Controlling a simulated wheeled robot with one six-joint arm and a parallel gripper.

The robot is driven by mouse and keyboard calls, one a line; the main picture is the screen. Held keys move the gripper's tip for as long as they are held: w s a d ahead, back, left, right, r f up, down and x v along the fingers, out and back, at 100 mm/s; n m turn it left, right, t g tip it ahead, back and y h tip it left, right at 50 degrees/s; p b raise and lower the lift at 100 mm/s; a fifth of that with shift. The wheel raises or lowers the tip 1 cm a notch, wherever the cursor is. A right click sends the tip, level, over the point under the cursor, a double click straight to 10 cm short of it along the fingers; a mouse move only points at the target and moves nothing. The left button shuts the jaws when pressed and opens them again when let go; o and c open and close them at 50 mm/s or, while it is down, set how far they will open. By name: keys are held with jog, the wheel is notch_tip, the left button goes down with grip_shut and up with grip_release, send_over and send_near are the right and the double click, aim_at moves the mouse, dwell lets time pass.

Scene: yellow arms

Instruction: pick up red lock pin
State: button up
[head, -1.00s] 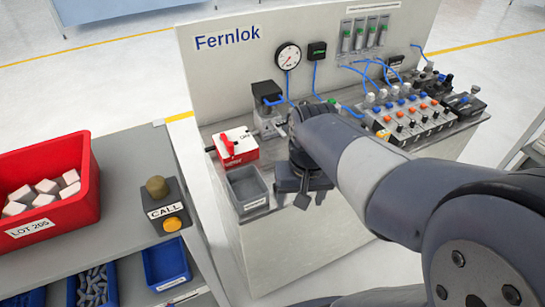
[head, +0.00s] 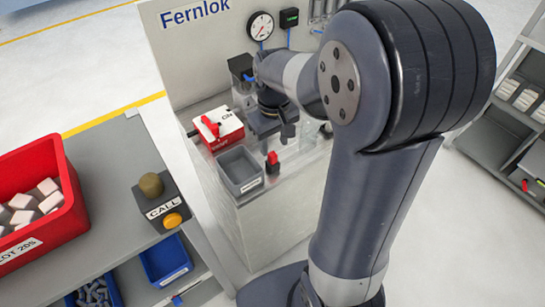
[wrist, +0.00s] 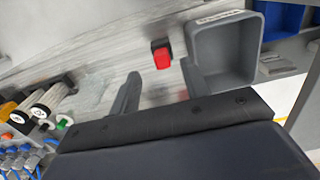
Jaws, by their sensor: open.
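The red lock pin (head: 272,159), a small red piece with a dark part below it, stands on the grey bench top beside the grey bin (head: 240,172). In the wrist view the red lock pin (wrist: 161,55) lies beyond the fingertips, close to the bin (wrist: 222,50). My gripper (head: 279,133) is open and empty, above and behind the pin in the head view. In the wrist view my gripper (wrist: 162,82) has its two fingers spread, with the pin roughly in line with the gap and not touched.
A red-and-white box with a red handle (head: 215,128) stands left of my gripper. The Fernlok back panel (head: 205,60) rises behind. A grey shelf on the left holds a red crate (head: 60,222) and a call button box (head: 162,205). My arm hides the bench's right side.

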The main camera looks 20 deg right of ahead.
aim_at(273, 153)
notch_tip(273, 153, down, 4)
jog(key=shift+w+a+f, duration=0.1)
jog(key=shift+a, duration=0.05)
jog(key=shift+c, duration=0.5)
grip_shut()
